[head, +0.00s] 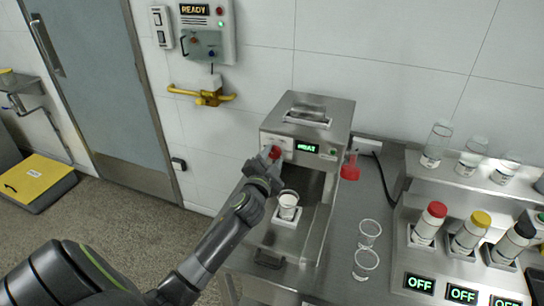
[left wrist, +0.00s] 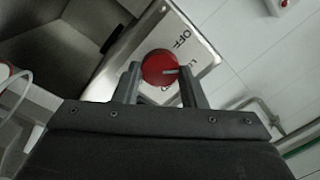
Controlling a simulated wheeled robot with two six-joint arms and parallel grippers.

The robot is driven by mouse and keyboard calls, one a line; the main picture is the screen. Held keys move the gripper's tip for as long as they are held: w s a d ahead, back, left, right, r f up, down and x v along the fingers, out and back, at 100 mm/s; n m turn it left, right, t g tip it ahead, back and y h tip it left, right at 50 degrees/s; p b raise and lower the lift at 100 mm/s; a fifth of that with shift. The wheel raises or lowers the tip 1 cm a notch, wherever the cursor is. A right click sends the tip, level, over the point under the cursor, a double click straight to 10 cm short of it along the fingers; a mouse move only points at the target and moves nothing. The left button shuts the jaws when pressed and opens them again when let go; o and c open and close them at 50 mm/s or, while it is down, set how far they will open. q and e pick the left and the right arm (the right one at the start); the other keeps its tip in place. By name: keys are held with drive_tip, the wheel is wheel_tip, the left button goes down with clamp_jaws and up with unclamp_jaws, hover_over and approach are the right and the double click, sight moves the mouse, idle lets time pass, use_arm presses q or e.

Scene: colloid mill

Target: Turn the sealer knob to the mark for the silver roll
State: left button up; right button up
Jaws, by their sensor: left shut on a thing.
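The sealer (head: 330,118) is a steel machine against the wall, with a lit green display on its front. Its red knob (head: 274,152) is at the left of the front face. My left gripper (head: 270,160) is shut on this knob. In the left wrist view the red knob (left wrist: 159,67) sits between the two fingers of my left gripper (left wrist: 158,85). Its white pointer line points right in that picture. The plate behind it (left wrist: 190,42) reads OFF, and another marking is partly covered by the knob. A silver piece (head: 306,114) lies on top of the machine. My right gripper is not in view.
A white cup (head: 288,204) stands in the machine's bay, right of my left gripper. Two clear cups (head: 369,232) are on the steel counter. Bottles with red, yellow and black caps stand in a rack (head: 412,262) at right. A wall panel (head: 207,32) reads READY.

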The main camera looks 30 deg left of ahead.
use_arm(q)
drive_tip(key=m+p, duration=0.1)
drive_tip(key=m, duration=0.3)
drive_tip(key=m+p, duration=0.1)
drive_tip(key=m, duration=0.2)
drive_tip(key=shift+m+h, duration=0.3)
drive_tip(key=shift+m, duration=0.1)
drive_tip(key=m+p, duration=0.2)
drive_tip(key=m, duration=0.2)
drive_tip(key=shift+a+f+m+t, duration=0.1)
drive_tip(key=shift+m+t, duration=0.2)
drive_tip(key=shift+f+m+h+p, duration=0.1)
drive_tip(key=shift+m+h+p, duration=0.35)
drive_tip(key=shift+m, duration=1.35)
drive_tip(key=shift+s, duration=0.1)
drive_tip(key=o, duration=1)
